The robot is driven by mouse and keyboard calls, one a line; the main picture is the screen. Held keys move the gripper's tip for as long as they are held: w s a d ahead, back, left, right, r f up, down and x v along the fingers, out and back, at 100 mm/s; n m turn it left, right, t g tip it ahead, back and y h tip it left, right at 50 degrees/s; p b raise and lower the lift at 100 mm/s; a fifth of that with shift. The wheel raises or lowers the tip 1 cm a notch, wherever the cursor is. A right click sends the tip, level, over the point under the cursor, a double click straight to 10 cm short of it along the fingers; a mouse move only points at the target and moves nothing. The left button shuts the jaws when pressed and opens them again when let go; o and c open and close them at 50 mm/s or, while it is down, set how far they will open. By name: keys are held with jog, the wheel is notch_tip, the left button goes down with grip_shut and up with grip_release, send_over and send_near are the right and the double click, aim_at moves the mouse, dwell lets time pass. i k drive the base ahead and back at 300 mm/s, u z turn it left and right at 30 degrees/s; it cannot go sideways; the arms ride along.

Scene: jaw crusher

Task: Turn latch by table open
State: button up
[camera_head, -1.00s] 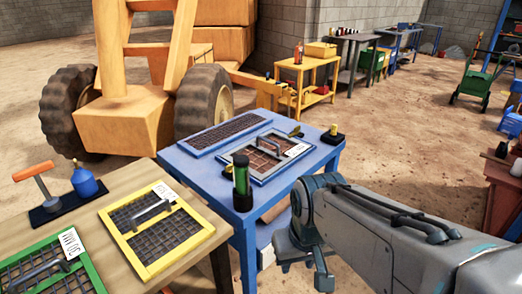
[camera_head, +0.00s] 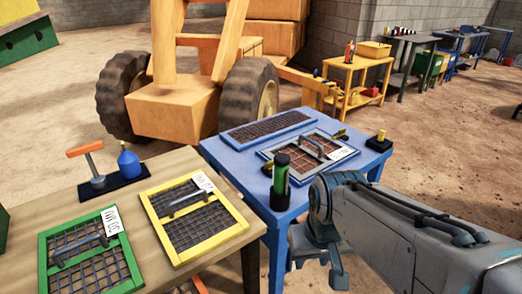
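A blue table (camera_head: 234,165) stands in the middle, with a wooden table (camera_head: 135,197) in front of it to the left. I cannot clearly make out a latch. A small black-and-yellow piece (camera_head: 340,135) lies by the framed screen (camera_head: 308,150) on the blue table, and a yellow knob on a black base (camera_head: 379,140) sits at its right corner; I cannot tell whether either is the latch. My gripper (camera_head: 318,272) points down just right of the blue table's front corner. It touches nothing that I can see, and its finger opening is unclear.
Yellow (camera_head: 160,228) and green (camera_head: 45,262) framed screens lie on the wooden table, with a blue bottle (camera_head: 129,163). A wheeled yellow machine (camera_head: 175,112) stands behind. Sandy floor at right is open.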

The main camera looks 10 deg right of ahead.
aim_at(269, 165)
jog(key=u, duration=0.2)
jog(key=k, duration=0.4)
jog(key=z, duration=0.9)
jog(key=i, duration=0.65)
jog(key=u, duration=0.5)
jog(key=i, duration=0.55)
jog(key=u, duration=0.6)
